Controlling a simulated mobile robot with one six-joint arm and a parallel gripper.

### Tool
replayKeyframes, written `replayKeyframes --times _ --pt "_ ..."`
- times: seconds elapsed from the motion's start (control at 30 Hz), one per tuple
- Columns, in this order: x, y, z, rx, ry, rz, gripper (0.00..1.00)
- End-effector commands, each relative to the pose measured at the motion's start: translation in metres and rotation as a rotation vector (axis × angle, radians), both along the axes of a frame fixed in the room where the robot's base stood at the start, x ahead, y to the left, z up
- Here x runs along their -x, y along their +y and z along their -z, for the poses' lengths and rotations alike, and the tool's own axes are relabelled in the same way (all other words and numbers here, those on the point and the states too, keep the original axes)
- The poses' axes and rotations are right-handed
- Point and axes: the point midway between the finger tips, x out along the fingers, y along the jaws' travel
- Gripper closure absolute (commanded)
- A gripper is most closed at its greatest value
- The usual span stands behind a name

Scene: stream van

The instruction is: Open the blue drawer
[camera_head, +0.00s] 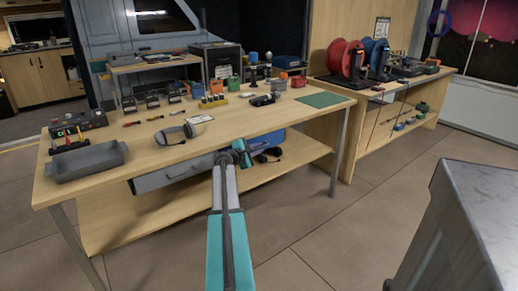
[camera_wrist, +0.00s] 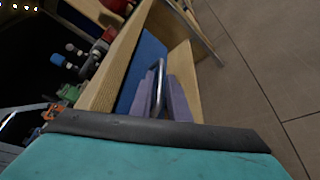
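The blue drawer (camera_head: 270,141) is under the right part of the wooden workbench, with its front partly hidden by my gripper. Its blue face (camera_wrist: 150,52) also shows in the wrist view, below the wooden bench edge, and looks closed. A metal bar handle (camera_wrist: 159,85) stands out from it. My gripper (camera_head: 243,151) is at the drawer front. In the wrist view, its two pale fingers lie on either side of the handle. I cannot tell whether they press on it.
A grey drawer (camera_head: 174,174) is left of my gripper under the same workbench (camera_head: 230,122). A dark headset (camera_head: 269,155) is below the blue drawer. The bench top holds a grey tray (camera_head: 88,162), headphones (camera_head: 175,134) and small gear. Floor in front is clear; a grey-topped block (camera_head: 485,205) stands right.

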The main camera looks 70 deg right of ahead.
Motion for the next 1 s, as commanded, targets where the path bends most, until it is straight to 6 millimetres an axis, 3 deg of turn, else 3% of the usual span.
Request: replayKeyframes --times 0.37,0.47,1.0 --pt "0.0010 -0.0030 0.0006 0.000 0.000 0.000 0.85" --pt "0.0010 -0.0029 0.0006 0.000 0.000 0.000 1.00" --pt "0.0006 -0.0023 0.0016 -0.001 0.000 0.001 1.00"
